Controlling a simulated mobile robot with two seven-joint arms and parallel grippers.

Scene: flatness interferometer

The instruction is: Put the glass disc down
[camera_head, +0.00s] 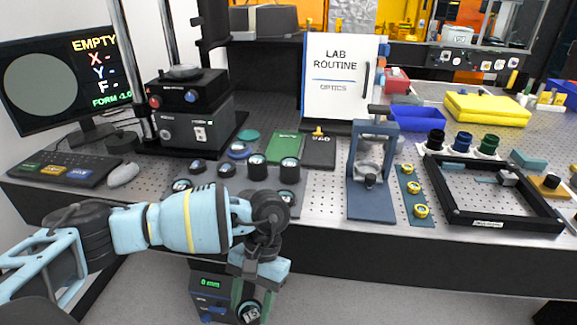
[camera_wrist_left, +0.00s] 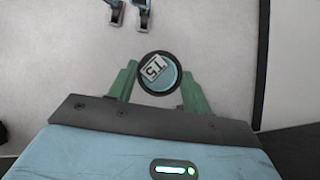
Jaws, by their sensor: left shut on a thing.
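My left gripper (camera_wrist_left: 156,85) is shut on a round glass disc (camera_wrist_left: 157,72), which shows a blue face, a dark rim and a pale label with dark marks. Its green fingers touch the disc on both sides. In the head view the disc (camera_head: 250,312) is low in the picture, in front of the bench's front edge and over the floor, with the fingers (camera_head: 246,292) around it. My right gripper is not clearly seen in either view.
A grey pad (camera_head: 221,180) with several dark round pieces lies near the bench edge, behind my left arm. A blue stand (camera_head: 370,205) and a black frame (camera_head: 500,222) are to its right. A box with a green display (camera_head: 210,283) sits below the bench edge, beside the gripper.

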